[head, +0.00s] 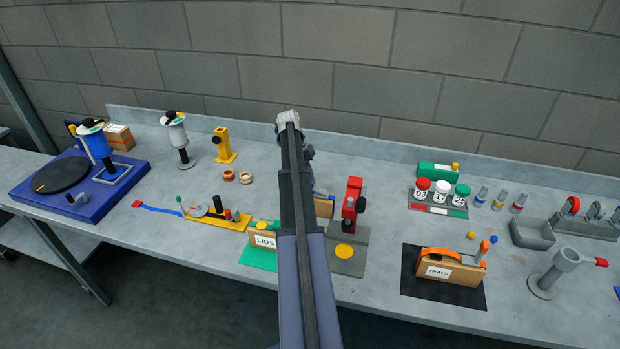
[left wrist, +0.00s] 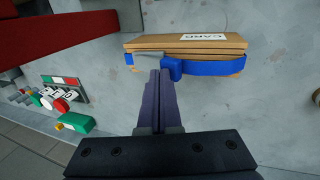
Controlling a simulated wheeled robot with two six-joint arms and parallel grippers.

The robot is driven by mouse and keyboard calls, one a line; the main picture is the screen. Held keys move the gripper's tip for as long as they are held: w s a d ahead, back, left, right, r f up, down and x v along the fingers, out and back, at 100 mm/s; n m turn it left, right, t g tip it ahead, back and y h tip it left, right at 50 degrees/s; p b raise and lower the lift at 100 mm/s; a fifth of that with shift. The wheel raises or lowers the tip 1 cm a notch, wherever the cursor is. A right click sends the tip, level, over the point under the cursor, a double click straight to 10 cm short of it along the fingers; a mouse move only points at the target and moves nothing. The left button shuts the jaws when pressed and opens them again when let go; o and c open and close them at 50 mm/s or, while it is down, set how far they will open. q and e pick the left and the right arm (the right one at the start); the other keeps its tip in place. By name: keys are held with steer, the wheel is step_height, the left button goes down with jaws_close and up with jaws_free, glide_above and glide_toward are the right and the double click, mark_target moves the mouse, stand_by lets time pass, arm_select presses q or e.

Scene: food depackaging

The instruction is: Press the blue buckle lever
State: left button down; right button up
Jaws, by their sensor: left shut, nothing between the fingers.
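In the left wrist view a flat cardboard bundle labelled CARD (left wrist: 190,44) has a blue strap (left wrist: 215,67) along its near side. The blue buckle lever (left wrist: 172,69) sits on this strap, with a grey wedge-shaped piece beside it. My left gripper (left wrist: 160,74) is shut and empty. Its fingertips end right at the buckle lever; I cannot tell whether they touch. In the head view my left arm crosses the middle and hides most of the bundle; only a brown part of it (head: 325,207) shows. My right gripper is not in view.
In the head view a red press (head: 352,205) stands close right of the bundle. A LIDS box (head: 263,240) is in front at left. A TRAYS bundle (head: 445,270) with an orange strap lies at right. A wall runs behind the table.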

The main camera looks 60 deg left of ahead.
mark_target(318, 189)
arm_select(q)
steer(key=shift+w+d+f, duration=0.25)
steer(key=shift+w+d, duration=0.25)
steer(key=shift+r, duration=0.1)
steer(key=shift+w+d+r+p, duration=0.1)
steer(key=shift+w+r+p, duration=0.1)
steer(key=shift+r+p, duration=0.2)
steer(key=r+p, duration=0.3)
steer(key=shift+w+d+r, duration=0.1)
steer(key=shift+w+d, duration=0.2)
steer(key=shift+w, duration=0.05)
steer(key=s+a+r+p, duration=0.5)
steer(key=r+p, duration=0.1)
steer(key=shift+s, duration=0.4)
steer(key=shift+r, duration=0.1)
